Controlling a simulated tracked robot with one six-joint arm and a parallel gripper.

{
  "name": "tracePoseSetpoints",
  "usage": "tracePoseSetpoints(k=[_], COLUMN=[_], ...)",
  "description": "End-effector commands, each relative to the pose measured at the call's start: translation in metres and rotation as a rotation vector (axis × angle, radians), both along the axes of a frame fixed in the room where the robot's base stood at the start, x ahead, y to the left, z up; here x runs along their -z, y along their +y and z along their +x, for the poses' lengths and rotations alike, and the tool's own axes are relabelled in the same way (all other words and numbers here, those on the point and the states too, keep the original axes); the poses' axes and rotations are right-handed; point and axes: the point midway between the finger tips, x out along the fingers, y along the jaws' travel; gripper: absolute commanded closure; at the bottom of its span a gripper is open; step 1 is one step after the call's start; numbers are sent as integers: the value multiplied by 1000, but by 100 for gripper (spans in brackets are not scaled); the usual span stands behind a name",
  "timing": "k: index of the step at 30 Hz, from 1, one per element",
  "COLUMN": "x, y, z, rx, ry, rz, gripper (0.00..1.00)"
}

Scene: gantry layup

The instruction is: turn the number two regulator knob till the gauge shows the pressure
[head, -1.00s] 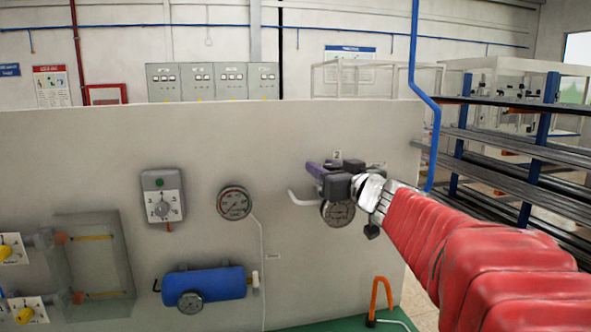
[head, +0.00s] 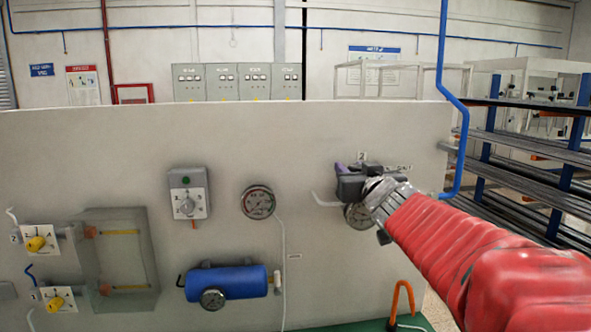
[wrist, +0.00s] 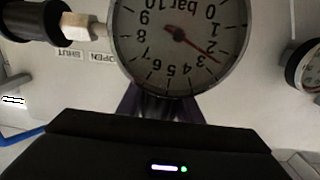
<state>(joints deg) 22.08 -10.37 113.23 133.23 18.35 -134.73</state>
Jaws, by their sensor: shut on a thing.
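The number two regulator is on the pale panel under a "2" label (head: 362,157), mostly hidden behind my gripper (head: 341,168). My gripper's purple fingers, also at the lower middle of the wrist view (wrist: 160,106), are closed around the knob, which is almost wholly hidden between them. The regulator's round gauge (head: 357,215) sits just below the gripper, partly covered. In the wrist view the same gauge (wrist: 160,45) is upside down, marked in bar, its top cut off. Its red needle points between 2 and 3.
Another gauge (head: 258,202), a grey switch box (head: 188,194) and a blue tank (head: 227,282) are on the panel to the left. An orange hook-shaped handle (head: 402,293) stands below.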

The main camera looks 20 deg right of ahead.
Motion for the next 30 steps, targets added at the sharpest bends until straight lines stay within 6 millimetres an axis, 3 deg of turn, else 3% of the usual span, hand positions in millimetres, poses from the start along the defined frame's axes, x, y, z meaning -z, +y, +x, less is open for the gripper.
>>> tracePoseSetpoints(k=[10,11,18,30], x=[-1,-1,-1,-1], y=[0,0,0,1], z=[0,0,0,-4], rx=[1,1,1,1], ry=[-2,-2,-1,-2], rz=[0,0,0,0], gripper=[90,67,50,49])
